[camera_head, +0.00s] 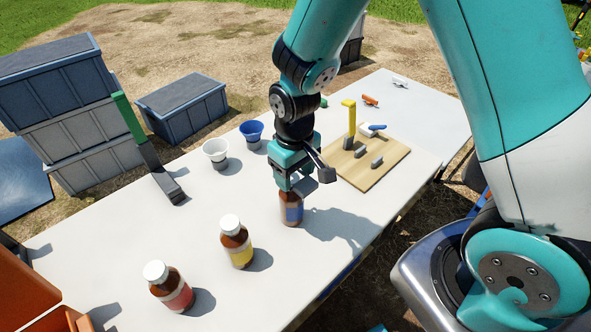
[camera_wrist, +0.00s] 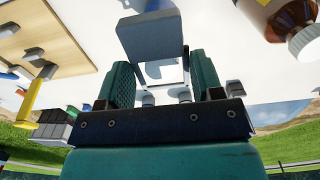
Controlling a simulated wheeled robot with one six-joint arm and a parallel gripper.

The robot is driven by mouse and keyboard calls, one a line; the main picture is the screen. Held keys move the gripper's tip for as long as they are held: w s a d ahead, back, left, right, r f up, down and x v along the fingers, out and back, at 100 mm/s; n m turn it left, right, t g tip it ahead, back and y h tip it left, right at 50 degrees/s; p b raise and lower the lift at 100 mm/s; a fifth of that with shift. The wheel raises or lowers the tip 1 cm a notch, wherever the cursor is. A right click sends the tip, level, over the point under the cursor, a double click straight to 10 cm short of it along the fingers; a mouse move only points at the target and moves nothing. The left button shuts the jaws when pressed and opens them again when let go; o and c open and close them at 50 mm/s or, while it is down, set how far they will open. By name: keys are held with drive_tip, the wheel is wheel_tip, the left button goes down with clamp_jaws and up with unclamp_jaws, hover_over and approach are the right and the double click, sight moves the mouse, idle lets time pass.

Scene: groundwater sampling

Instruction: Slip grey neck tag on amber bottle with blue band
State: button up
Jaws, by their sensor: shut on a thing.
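The amber bottle with the blue band (camera_head: 291,211) stands upright on the white table, directly below my gripper (camera_head: 293,186). My gripper hides its top, so I cannot tell whether they touch. In the wrist view my gripper (camera_wrist: 160,78) has its teal fingers on either side of a flat grey piece (camera_wrist: 150,38), which appears to be the grey neck tag, and is shut on it. I cannot tell whether the tag is around the bottle's neck. Two other white-capped amber bottles stand nearer, one with a yellow band (camera_head: 241,257) and one with a red band (camera_head: 180,299).
A wooden board (camera_head: 373,178) with small grey blocks and a yellow upright piece lies to the right. A white cup (camera_head: 215,150) and a blue cup (camera_head: 252,131) stand behind. A green-topped dark stand (camera_head: 150,155) is at left. The table's front middle is clear around the bottles.

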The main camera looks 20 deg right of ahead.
drive_tip(key=shift+f+b, duration=0.8)
drive_tip(key=shift+f, duration=0.55)
drive_tip(key=o, duration=1)
drive_tip(key=shift+c, duration=0.2)
wheel_tip(320, 180, up, 18)
drive_tip(key=shift+f, duration=0.25)
drive_tip(key=s+a+r+n+y, duration=0.1)
drive_tip(key=s+a+r+y, duration=0.1)
drive_tip(key=s, duration=0.6)
drive_tip(key=s+a+r+n+y, duration=0.2)
drive_tip(key=s, duration=0.7)
drive_tip(key=shift+a+r, duration=0.2)
drive_tip(key=shift+a, duration=0.15)
